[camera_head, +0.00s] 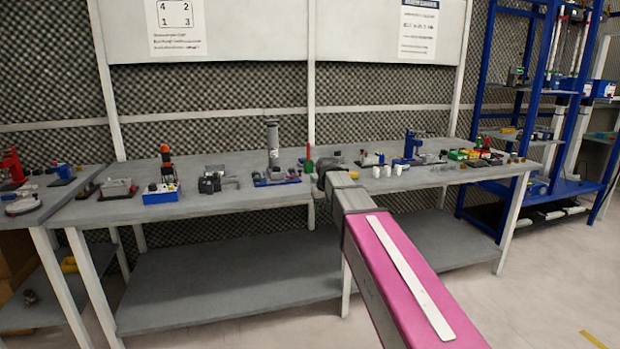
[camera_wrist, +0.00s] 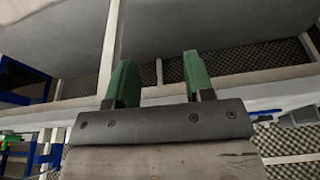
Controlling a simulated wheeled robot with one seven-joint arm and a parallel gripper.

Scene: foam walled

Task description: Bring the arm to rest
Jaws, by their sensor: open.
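My arm (camera_head: 395,265) reaches from the lower right of the head view toward the long grey workbench (camera_head: 235,195). In the wrist view my gripper (camera_wrist: 156,78) shows two green fingers standing well apart. Nothing is between them. In the head view the gripper end is at the bench's middle, mostly hidden behind the arm's own links. I cannot tell from these views whether it touches anything on the bench.
On the bench, a blue box (camera_head: 161,194) with tools stands left of the arm, and several white cups (camera_head: 376,171) stand right of it. A blue shelf rack (camera_head: 545,100) stands at the right. A second bench (camera_head: 40,205) is at the left. The floor in front is clear.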

